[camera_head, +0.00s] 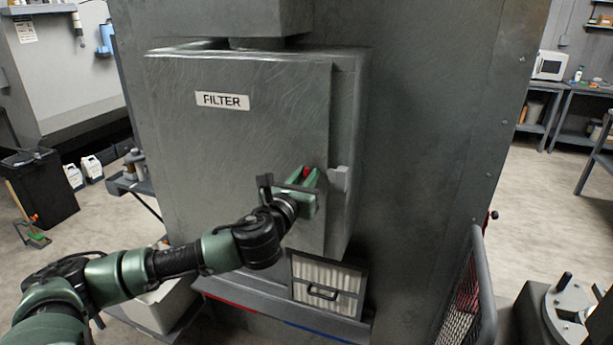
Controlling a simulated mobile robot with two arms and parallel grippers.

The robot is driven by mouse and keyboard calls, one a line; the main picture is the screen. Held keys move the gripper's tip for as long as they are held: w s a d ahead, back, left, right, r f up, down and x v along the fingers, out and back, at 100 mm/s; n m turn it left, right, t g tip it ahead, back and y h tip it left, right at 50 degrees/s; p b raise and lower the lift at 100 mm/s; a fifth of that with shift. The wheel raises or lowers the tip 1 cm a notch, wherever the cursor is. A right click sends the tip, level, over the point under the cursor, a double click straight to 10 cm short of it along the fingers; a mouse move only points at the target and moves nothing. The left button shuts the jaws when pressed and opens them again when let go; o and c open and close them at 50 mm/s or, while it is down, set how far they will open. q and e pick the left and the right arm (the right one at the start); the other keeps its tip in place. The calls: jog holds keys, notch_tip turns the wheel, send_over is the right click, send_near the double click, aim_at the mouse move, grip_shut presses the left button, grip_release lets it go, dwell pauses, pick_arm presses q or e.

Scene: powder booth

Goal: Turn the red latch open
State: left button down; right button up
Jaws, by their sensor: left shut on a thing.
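The red latch (306,172) is on the right side of the grey filter cabinet door (220,130), below and right of the FILTER label (222,101). Only a small red part of it shows between the green fingers. My left gripper (308,178) is at the latch and shut on it. The fingers hide most of the latch, so its angle is hard to tell. The door looks closed against the cabinet. A grey catch (339,180) sits just right of the gripper on the cabinet's side. My right gripper is not in view.
A pleated filter (326,287) with a dark handle sits below the cabinet, above a ledge with red and blue strips. Open floor (540,215) lies further right.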

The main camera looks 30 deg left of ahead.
pick_arm(q)
jog(key=shift+n, duration=0.3)
jog(key=shift+s+a+f+n+b, duration=0.1)
jog(key=shift+a+f+n+b, duration=0.3)
jog(key=shift+n, duration=2.45)
jog(key=shift+s+a+f+n+b, duration=0.1)
jog(key=shift+a+f+n+b, duration=0.2)
jog(key=shift+n, duration=2.6)
jog(key=shift+s+a+f+n+b, duration=0.1)
jog(key=shift+a+f+n+b, duration=0.3)
jog(key=shift+n, duration=2.45)
jog(key=shift+d, duration=0.1)
jog(key=c, duration=1.5)
grip_release()
